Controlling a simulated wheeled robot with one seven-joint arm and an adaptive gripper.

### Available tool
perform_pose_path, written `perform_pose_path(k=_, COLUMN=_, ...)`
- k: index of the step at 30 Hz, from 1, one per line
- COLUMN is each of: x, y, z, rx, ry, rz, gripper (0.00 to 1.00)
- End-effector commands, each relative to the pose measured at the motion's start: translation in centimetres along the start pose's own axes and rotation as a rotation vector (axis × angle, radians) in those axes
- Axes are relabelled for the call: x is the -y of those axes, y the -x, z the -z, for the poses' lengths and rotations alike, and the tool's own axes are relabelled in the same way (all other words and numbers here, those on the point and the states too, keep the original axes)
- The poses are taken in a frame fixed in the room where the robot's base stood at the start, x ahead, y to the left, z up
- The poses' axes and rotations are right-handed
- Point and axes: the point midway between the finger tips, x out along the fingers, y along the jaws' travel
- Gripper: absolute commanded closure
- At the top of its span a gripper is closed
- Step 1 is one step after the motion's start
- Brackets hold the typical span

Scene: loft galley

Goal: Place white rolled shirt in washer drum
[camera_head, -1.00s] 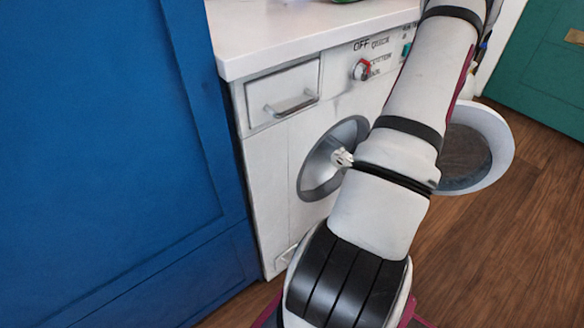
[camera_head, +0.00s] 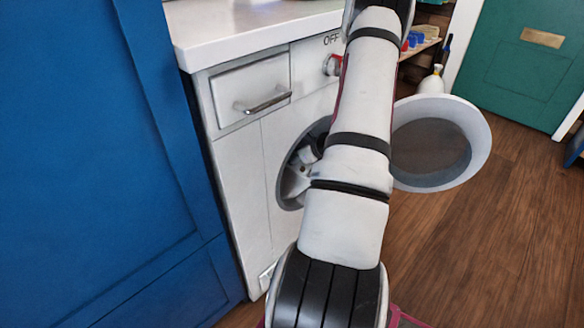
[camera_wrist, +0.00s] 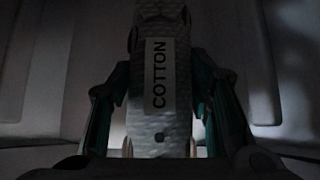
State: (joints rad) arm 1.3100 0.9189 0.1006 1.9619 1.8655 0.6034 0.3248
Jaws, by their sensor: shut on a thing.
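The white rolled shirt (camera_wrist: 158,115), with a "COTTON" label, stands upright in the picture between the two dark green fingers of my gripper (camera_wrist: 160,85) in the wrist view. My gripper is shut on it. The wrist view is dim, with pale, ribbed walls around, as inside the drum. In the head view, the washer (camera_head: 235,180) has its round door (camera_head: 480,125) swung open to the right. My arm crosses in front of the drum opening (camera_head: 283,185), and part of my wrist shows inside it. The fingertips and the shirt are hidden there.
A white worktop (camera_head: 240,25) lies above the washer. A blue cabinet panel (camera_head: 80,160) stands close on the left. A white bottle (camera_head: 431,84) and a shelf with small items stand behind the open door. Wooden floor (camera_head: 500,240) is clear at the right.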

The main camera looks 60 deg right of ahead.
Motion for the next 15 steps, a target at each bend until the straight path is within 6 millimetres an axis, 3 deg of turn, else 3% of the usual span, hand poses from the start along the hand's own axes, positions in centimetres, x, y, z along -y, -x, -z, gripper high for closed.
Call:
perform_pose_path(k=8, x=0.2, y=-1.6, z=-1.3, rx=0.002, ry=0.003, rz=0.0, gripper=0.91)
perform_pose_path(k=15, x=0.2, y=-3.8, z=1.4, rx=0.0, ry=-0.001, rz=0.0, gripper=0.91)
